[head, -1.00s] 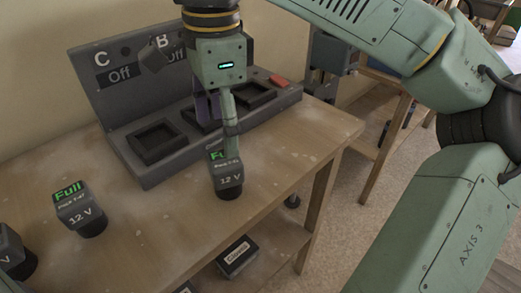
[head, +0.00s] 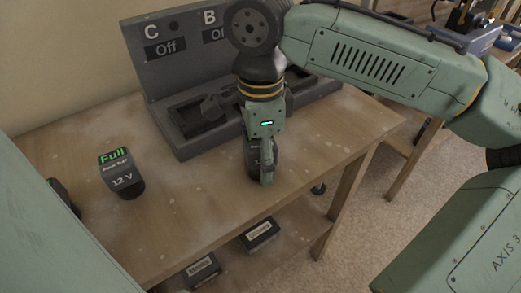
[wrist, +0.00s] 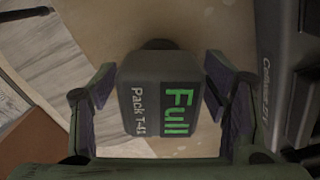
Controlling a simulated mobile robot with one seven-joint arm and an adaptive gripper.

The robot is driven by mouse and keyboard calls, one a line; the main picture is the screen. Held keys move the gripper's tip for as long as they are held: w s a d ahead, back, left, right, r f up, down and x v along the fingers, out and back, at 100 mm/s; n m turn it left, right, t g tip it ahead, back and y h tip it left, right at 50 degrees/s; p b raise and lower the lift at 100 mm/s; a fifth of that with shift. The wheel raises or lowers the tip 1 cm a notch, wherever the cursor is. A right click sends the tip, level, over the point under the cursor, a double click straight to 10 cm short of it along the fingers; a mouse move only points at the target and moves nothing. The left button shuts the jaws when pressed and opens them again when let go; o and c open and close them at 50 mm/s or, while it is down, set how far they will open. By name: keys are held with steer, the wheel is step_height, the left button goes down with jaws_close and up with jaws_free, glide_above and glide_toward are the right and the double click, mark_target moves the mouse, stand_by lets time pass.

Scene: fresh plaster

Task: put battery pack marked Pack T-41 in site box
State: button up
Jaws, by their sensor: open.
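The battery pack marked Pack T-41 (wrist: 139,101) is a dark block with a green "Full" label, seen from above in the wrist view. In the head view this pack (head: 252,160) stands upright on the bench, partly hidden by my gripper. My gripper (head: 266,178) points down over it with its fingers open. In the wrist view the fingers are on both sides of the pack, with a narrow gap showing at least on the left. I cannot make out a site box in either view.
Another "Full" 12 V pack (head: 122,178) stands to the left on the wooden bench (head: 190,215). A dark charger (head: 185,140) with panels C and B reading Off stands behind. Labelled boxes (head: 258,234) lie on the shelf below. A dark object shows at the far left, mostly hidden.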

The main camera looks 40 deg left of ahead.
steer(key=shift+f, duration=0.1)
steer(key=shift+c, duration=0.3)
jaws_close()
stand_by(0.6)
steer(key=shift+r, duration=0.75)
steer(key=shift+s+r+b, duration=0.15)
steer(key=shift+r+b, duration=0.15)
steer(key=shift+r, duration=0.25)
steer(key=shift+s+r+b, duration=0.15)
steer(key=shift+r+b, duration=0.15)
steer(key=shift+r, duration=0.2)
steer(key=s+d+r+b, duration=0.1)
steer(key=s+d+b, duration=0.2)
steer(key=s, duration=1.1)
steer(key=shift+s+d+r, duration=0.15)
steer(key=shift+s+d, duration=0.05)
steer(key=shift+d, duration=0.2)
